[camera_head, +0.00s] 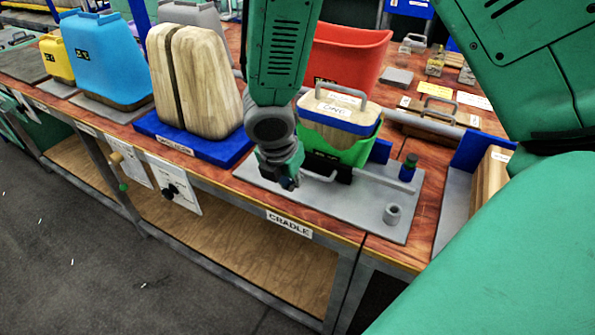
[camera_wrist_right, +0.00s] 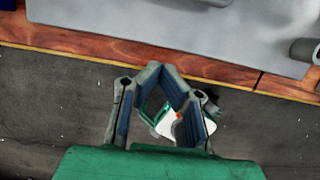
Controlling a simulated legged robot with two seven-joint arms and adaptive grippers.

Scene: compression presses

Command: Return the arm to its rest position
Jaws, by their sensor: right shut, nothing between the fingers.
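My right gripper (camera_head: 287,178) hangs from the green right arm in the middle of the head view. It is in front of the green cradle (camera_head: 345,150) and over the front part of its grey base plate (camera_head: 345,203). I cannot tell whether it touches the plate. In the right wrist view the same gripper (camera_wrist_right: 168,72) has its fingertips together with nothing held, over the dark floor just off the table edge. My left gripper is out of view.
A wooden block pair (camera_head: 208,80) stands on a blue base (camera_head: 180,138) at left. A handled wood-and-blue piece (camera_head: 338,110) sits in the cradle, with a red bin (camera_head: 350,60) behind. A small grey cup (camera_head: 392,214) stands on the plate. The floor (camera_head: 90,250) in front is open.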

